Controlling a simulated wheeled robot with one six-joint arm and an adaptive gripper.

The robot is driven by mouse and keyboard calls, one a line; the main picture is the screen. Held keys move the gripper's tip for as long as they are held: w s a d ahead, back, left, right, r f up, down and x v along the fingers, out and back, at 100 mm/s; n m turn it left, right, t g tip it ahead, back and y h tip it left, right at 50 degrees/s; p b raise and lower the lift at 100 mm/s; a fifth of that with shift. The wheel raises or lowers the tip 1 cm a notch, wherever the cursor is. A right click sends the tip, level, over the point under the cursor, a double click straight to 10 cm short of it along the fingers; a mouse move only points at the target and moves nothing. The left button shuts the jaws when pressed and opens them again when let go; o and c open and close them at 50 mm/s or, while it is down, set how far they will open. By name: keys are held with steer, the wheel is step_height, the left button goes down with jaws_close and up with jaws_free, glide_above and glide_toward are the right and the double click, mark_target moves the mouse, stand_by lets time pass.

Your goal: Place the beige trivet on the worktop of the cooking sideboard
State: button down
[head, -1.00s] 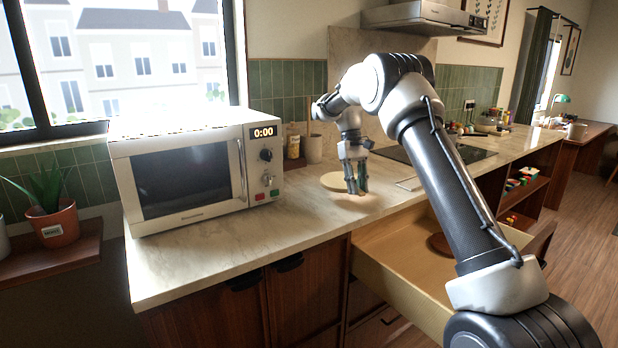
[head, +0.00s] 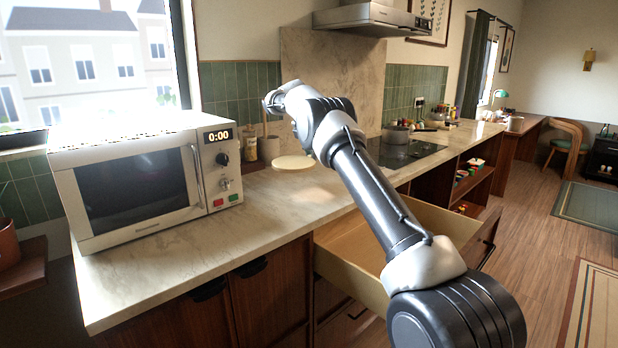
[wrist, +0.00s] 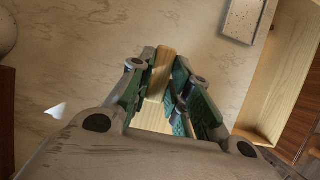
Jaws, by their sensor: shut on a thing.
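The beige trivet (head: 294,162) is a pale round disc. In the head view it shows left of my arm, over the worktop (head: 225,232) of the cooking sideboard, and seems a little above the surface. In the wrist view my gripper (wrist: 165,68) is shut on the trivet (wrist: 160,78), seen nearly edge-on as a light wooden strip between the green finger pads. The marble worktop (wrist: 90,45) lies beneath. In the head view my arm hides the gripper's fingers.
A white microwave (head: 140,185) stands on the worktop to the left. A jar (head: 250,148) and a pot (head: 270,147) stand behind the trivet. The hob (head: 405,152) lies to the right. An open drawer (head: 345,245) juts out in front, below the worktop.

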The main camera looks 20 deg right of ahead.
mark_target(316, 181)
step_height(316, 181, down, 9)
steer(key=shift+r, duration=0.1)
stand_by(0.3)
steer(key=c, duration=1.3)
jaws_free()
